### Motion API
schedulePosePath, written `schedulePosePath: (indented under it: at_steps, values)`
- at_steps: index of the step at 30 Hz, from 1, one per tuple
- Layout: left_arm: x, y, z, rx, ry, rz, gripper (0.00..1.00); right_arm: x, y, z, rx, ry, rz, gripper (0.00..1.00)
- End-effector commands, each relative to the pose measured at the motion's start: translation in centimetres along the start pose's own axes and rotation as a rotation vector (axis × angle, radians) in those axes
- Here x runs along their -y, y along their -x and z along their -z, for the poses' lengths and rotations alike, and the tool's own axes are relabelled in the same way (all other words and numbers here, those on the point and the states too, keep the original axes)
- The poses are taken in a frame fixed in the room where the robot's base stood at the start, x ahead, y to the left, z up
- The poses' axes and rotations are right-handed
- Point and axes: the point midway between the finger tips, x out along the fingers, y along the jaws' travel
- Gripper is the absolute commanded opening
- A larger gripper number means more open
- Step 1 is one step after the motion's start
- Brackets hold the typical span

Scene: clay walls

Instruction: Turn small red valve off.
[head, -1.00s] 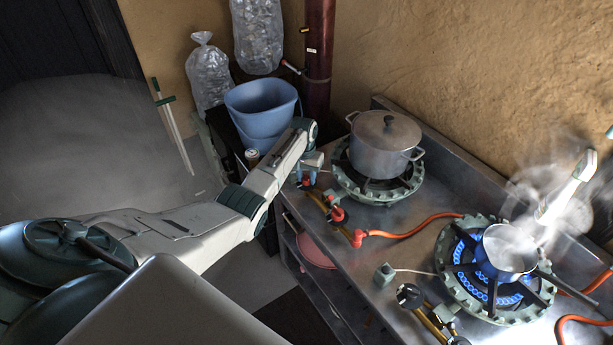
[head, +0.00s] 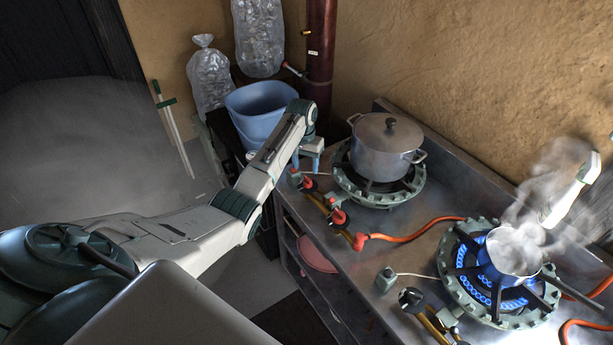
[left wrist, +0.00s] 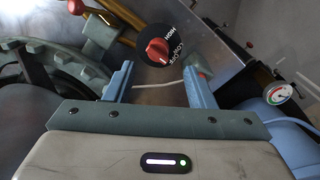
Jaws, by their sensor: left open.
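In the left wrist view a small red knob (left wrist: 158,50) sits on a black dial marked HIGH, LOW and OFF. Its exact setting is hard to read. It shows in the head view (head: 308,184) at the stove's left front edge. A second red handle (left wrist: 76,7) sits on the brass pipe, also in the head view (head: 339,217); I cannot tell which one the task means. My left gripper (left wrist: 158,84) is open, its two blue fingers apart with nothing between them. The knob appears just beyond the fingertips. In the head view my left gripper (head: 308,164) hangs over that stove corner.
A lidded pot (head: 385,146) stands on the rear burner. A steaming pan (head: 511,252) stands on a burner with blue flames. An orange hose (head: 420,228) crosses the steel top. A blue bucket (head: 262,112) stands behind my arm. A pressure gauge (left wrist: 276,93) is right of the fingers.

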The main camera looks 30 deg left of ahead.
Motion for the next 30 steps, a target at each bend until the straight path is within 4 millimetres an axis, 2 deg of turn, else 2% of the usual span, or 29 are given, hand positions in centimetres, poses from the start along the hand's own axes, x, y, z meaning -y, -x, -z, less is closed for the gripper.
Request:
schedulePosePath:
  at_steps: [6,10,26,30]
  values:
    - [0.1,3.3,0.1,-0.004,-0.001,0.0,0.5,0.3,-1.1,-0.1,0.0,-0.001,0.002,0.36]
    - [0.1,4.2,0.1,-0.002,0.0,0.0,0.5,0.3,-1.2,-0.1,0.0,-0.001,0.002,0.36]
    - [0.0,4.3,0.0,0.0,0.0,0.0,0.5,0.1,-1.1,-0.1,0.0,0.0,0.0,0.36]
    - [-0.3,3.2,-0.9,-0.004,-0.012,0.01,0.5,-0.1,-1.1,-0.1,0.0,0.001,-0.002,0.36]
